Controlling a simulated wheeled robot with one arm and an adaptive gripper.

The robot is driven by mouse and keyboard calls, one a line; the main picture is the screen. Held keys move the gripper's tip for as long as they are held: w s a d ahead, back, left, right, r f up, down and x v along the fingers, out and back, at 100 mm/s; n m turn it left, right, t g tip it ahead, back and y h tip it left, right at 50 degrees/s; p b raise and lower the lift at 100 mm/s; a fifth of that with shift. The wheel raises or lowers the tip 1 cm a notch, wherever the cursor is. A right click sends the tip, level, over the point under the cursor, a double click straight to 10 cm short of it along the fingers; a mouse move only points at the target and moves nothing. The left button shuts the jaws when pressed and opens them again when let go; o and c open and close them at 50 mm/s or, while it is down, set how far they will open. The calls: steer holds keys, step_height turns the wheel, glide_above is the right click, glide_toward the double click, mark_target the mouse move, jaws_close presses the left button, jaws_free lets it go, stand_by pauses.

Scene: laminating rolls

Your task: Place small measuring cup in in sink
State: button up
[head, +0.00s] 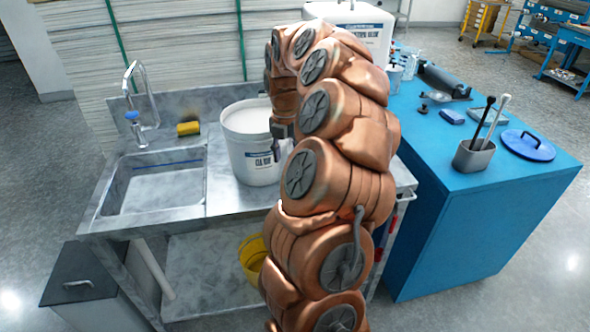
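The sink (160,185) is a grey metal basin set in the left part of the metal counter, with a chrome tap (142,105) behind it. The basin looks empty. My copper arm fills the middle of the head view. My gripper (278,148) is only partly seen as dark parts at the arm's end, beside the right side of a white bucket (252,165). Whether it is open or holds anything is hidden. I cannot make out a small measuring cup; part of the counter is hidden behind the arm.
A yellow sponge (189,128) lies behind the sink. A large white container (365,30) stands behind my arm. The blue table (450,225) at right holds a grey brush holder (474,156), a blue lid (528,145) and small items. A yellow bucket (250,262) sits below the counter.

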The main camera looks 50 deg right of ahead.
steer(key=shift+s+d+f, duration=0.15)
steer(key=shift+f, duration=0.3)
steer(key=shift+a+f+p, duration=0.25)
steer(key=shift+f+p, duration=0.25)
steer(key=shift+f, duration=0.1)
steer(key=f, duration=0.2)
steer(key=f+p, duration=0.1)
steer(key=f, duration=0.1)
steer(key=shift+a, duration=0.25)
steer(key=shift+c, duration=0.2)
jaws_close()
